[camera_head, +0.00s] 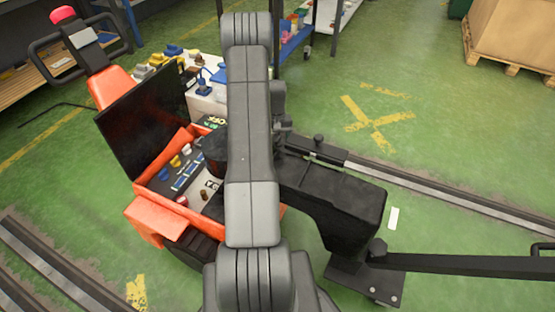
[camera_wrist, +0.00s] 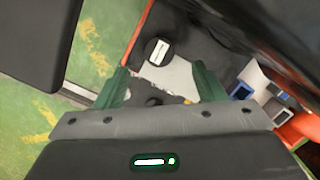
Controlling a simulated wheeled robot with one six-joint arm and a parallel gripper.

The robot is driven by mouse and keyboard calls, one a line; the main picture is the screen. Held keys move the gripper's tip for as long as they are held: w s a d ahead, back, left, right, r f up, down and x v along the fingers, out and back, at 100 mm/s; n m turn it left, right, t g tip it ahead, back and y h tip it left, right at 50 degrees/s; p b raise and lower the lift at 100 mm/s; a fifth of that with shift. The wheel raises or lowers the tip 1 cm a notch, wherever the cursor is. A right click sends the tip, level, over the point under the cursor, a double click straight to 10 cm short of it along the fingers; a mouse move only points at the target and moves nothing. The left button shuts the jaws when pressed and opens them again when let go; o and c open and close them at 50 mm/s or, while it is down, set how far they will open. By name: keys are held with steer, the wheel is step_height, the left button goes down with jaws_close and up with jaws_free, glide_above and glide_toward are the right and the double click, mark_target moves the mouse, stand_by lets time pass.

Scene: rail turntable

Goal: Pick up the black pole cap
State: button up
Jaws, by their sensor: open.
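My gripper (camera_wrist: 163,80) shows in the wrist view with its two green fingers apart and nothing held between them. A round black piece with a white rectangle on top (camera_wrist: 150,47) lies just beyond the fingertips. It may be the black pole cap, but I cannot be sure. A smaller dark piece (camera_wrist: 153,100) shows between the fingers, partly hidden by the gripper body. In the head view my arm covers the gripper and part of the orange cart's open compartment (camera_head: 146,187), so no black cap can be made out there.
The compartment holds small yellow, white, blue and red pieces (camera_head: 175,161). A raised black lid (camera_head: 150,122) stands behind it. A white table (camera_head: 207,104) with several items stands beyond. Floor rails (camera_head: 440,191) run at right. Green floor (camera_head: 420,120) is open at the upper right.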

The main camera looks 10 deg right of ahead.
steer(key=shift+s+f+b, duration=0.15)
steer(key=shift+f, duration=1.35)
steer(key=shift+s+f+b, duration=0.15)
steer(key=shift+f, duration=1.35)
steer(key=c, duration=1)
